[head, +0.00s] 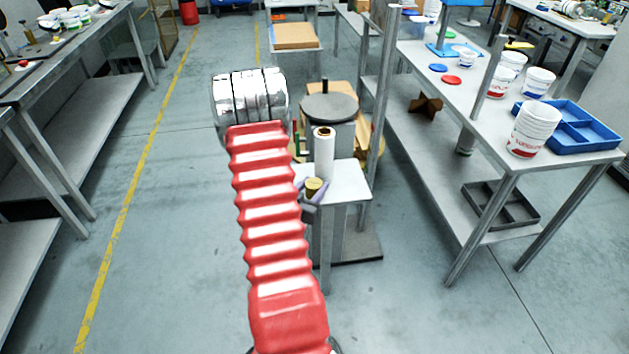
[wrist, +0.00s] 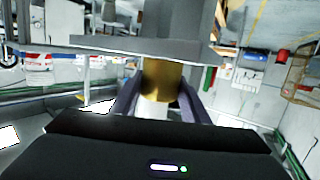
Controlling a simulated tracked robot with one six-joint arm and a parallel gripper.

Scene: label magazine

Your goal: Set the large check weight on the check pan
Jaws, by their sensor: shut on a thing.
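My gripper (head: 315,196) has purple fingers, and they are shut on a brass cylindrical weight (head: 313,186). The weight is just above or on the near left part of a small pale stand top (head: 348,184). In the wrist view the weight (wrist: 162,82) sits between both fingers, with one end close to a grey plate (wrist: 120,45); I cannot tell whether they touch. The gripper body is hidden behind my red arm in the head view. A grey round disc (head: 332,108) is on a thick cylinder behind the stand; I cannot tell which surface is the check pan.
A white roll (head: 324,155) stands upright just behind the weight. A metal post (head: 381,100) rises at the stand's right. The right bench (head: 485,125) holds white tubs (head: 534,128) and a blue tray (head: 575,128). Floor to the left is clear.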

